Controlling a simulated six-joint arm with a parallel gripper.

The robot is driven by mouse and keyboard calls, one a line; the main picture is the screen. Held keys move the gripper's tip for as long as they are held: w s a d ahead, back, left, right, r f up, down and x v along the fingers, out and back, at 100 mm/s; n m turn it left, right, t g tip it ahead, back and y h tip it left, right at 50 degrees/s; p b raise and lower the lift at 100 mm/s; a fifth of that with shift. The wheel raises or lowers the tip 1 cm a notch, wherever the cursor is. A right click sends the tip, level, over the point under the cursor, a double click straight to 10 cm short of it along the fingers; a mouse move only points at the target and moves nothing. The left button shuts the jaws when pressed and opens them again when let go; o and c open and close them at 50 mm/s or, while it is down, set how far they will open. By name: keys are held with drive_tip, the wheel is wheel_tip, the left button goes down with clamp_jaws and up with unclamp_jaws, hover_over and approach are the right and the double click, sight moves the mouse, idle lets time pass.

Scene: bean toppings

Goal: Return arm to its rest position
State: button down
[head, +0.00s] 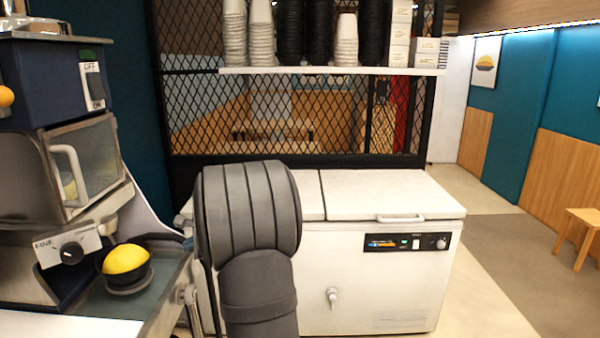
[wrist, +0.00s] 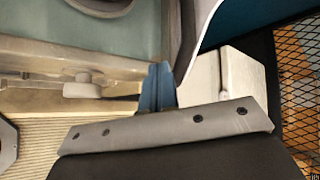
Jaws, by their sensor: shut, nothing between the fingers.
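My gripper (wrist: 158,85) shows in the wrist view with its two blue fingers shut together and nothing between them. In the head view my grey arm link stands in front of the white chest freezer, and only a small bluish bit of the gripper (head: 188,243) shows at its left side. The fingers are near the right edge of the machine's green-grey tray (head: 165,275). A black bowl (head: 113,270) heaped with yellow filling (head: 126,259) sits on a round base on that tray, to the left of the gripper.
The shaved-ice-like machine (head: 70,160) with a dial stands at the left. The white chest freezer (head: 390,200) is behind my arm. A shelf (head: 330,71) with stacked cups hangs before a black mesh screen (head: 240,115). Floor at the right is open, with a wooden stool (head: 582,215).

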drive_tip(key=s+d+f+g, duration=0.1)
drive_tip(key=f, duration=0.5)
drive_tip(key=s+d+f+m+g, duration=0.1)
drive_tip(key=d+f, duration=0.1)
drive_tip(key=f, duration=0.4)
drive_tip(key=shift+s+d+g+h, duration=0.15)
drive_tip(key=shift+s+g+h, duration=0.1)
drive_tip(key=shift+g+h, duration=0.15)
drive_tip(key=shift+r, duration=0.1)
